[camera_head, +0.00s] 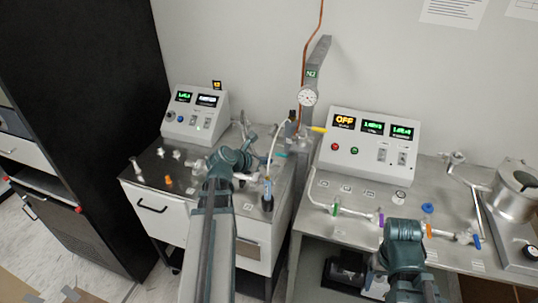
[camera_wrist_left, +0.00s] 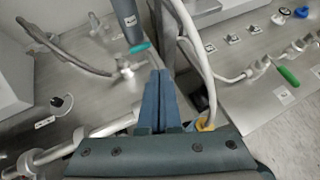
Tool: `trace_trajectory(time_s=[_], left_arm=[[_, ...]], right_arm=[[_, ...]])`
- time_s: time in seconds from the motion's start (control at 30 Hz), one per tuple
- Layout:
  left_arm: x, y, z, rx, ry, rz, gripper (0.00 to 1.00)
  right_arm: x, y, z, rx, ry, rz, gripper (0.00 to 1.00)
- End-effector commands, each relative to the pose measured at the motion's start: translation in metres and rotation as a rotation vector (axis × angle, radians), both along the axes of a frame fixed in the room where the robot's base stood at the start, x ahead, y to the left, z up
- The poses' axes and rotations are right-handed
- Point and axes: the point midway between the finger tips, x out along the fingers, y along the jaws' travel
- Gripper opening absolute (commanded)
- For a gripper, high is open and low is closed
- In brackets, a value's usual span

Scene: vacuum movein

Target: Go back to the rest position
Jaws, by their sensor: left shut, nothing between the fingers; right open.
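My left gripper shows in the left wrist view (camera_wrist_left: 168,98) with its two blue-grey fingers together and nothing between them. In the head view my left arm (camera_head: 217,240) reaches up over the left bench, and its teal wrist (camera_head: 232,160) is among the glass fittings there. A teal-handled valve (camera_wrist_left: 140,50) and a pale hose (camera_wrist_left: 195,60) are close beside the fingers. My right gripper (camera_head: 402,288) is low at the front of the right bench, open, with its fingers hard to make out.
A left control box (camera_head: 195,117) and a right control box (camera_head: 368,142) reading OFF stand at the back. Glass tubing with coloured valves (camera_head: 380,220) runs across the right bench. A steel vessel (camera_head: 512,205) is at far right. A black cabinet (camera_head: 95,110) stands left.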

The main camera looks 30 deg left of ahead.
Motion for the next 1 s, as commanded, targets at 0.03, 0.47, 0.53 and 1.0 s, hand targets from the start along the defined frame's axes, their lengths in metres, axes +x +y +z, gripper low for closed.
trace_trajectory(time_s=[0.03, 0.47, 0.53, 1.0], left_arm=[[-0.001, 0.000, 0.001, 0.000, 0.000, 0.000, 0.00], [0.002, -0.042, -0.012, 0.140, 0.039, -0.182, 0.00], [0.001, -0.079, -0.023, 0.272, 0.069, -0.357, 0.00], [-0.099, -0.295, -0.092, 1.232, 0.019, -1.996, 0.00]], right_arm=[[0.000, 0.000, 0.001, 0.000, 0.000, 0.000, 0.72], [0.000, 0.000, 0.000, 0.000, 0.000, 0.000, 0.72], [0.000, 0.000, 0.000, 0.000, 0.000, 0.000, 0.72], [0.000, 0.000, 0.000, 0.000, 0.000, 0.000, 0.72]])
